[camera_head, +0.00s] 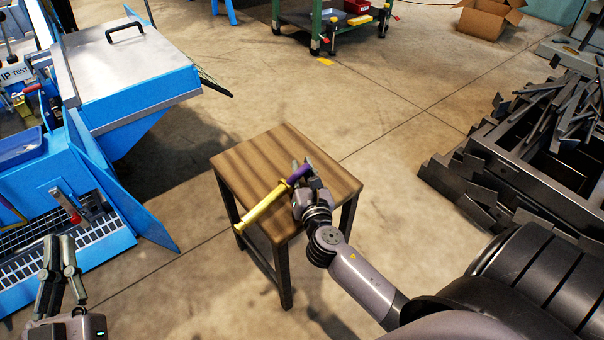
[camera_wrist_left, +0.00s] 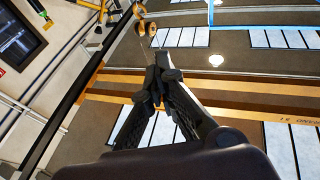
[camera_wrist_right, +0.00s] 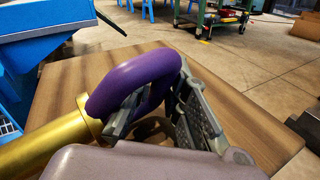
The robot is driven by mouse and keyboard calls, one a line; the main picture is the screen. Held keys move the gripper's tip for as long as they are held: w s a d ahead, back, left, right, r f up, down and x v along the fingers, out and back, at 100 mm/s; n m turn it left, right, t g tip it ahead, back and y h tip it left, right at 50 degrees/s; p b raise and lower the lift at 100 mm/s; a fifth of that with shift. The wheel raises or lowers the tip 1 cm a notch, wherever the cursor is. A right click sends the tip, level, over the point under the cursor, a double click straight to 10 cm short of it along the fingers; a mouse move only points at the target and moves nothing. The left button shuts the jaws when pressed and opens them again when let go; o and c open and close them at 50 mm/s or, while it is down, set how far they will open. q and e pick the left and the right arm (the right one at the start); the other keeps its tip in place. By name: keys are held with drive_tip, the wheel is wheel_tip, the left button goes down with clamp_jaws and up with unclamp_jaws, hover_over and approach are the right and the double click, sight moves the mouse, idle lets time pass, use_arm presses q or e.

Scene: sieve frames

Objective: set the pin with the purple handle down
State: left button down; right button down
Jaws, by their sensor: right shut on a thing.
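The pin with the purple handle (camera_head: 298,174) has a long gold shaft (camera_head: 262,207) that slants down to the left over the small wooden table (camera_head: 250,160). Its far end reaches the table's front-left edge. My right gripper (camera_head: 305,178) is shut on the purple handle above the tabletop. In the right wrist view the handle (camera_wrist_right: 130,80) is a thick loop between the fingers, with the gold shaft (camera_wrist_right: 45,148) at lower left. I cannot tell whether the pin touches the wood. My left gripper (camera_head: 66,240) is empty, its fingertips (camera_wrist_left: 157,75) together, away from the table.
A blue machine (camera_head: 130,70) with a sloping panel stands to the left of the table. A dark metal rack with scrap (camera_head: 530,150) stands at the right. A green cart (camera_head: 316,25) and a cardboard box (camera_head: 487,18) are at the back. The tabletop's back-left part is bare.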

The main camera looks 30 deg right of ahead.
use_arm(q)
drive_tip(key=shift+s+r+h, duration=0.15)
drive_tip(key=shift+r+h, duration=0.15)
drive_tip(key=shift+r, duration=0.3)
drive_tip(key=shift+t, duration=0.3)
use_arm(e)
drive_tip(key=shift+f, duration=0.1)
drive_tip(key=c, duration=1.6)
unclamp_jaws()
drive_tip(key=shift+f, duration=0.15)
use_arm(q)
drive_tip(key=shift+s+r, duration=0.1)
drive_tip(key=shift+r, duration=0.1)
use_arm(e)
drive_tip(key=shift+o, duration=0.2)
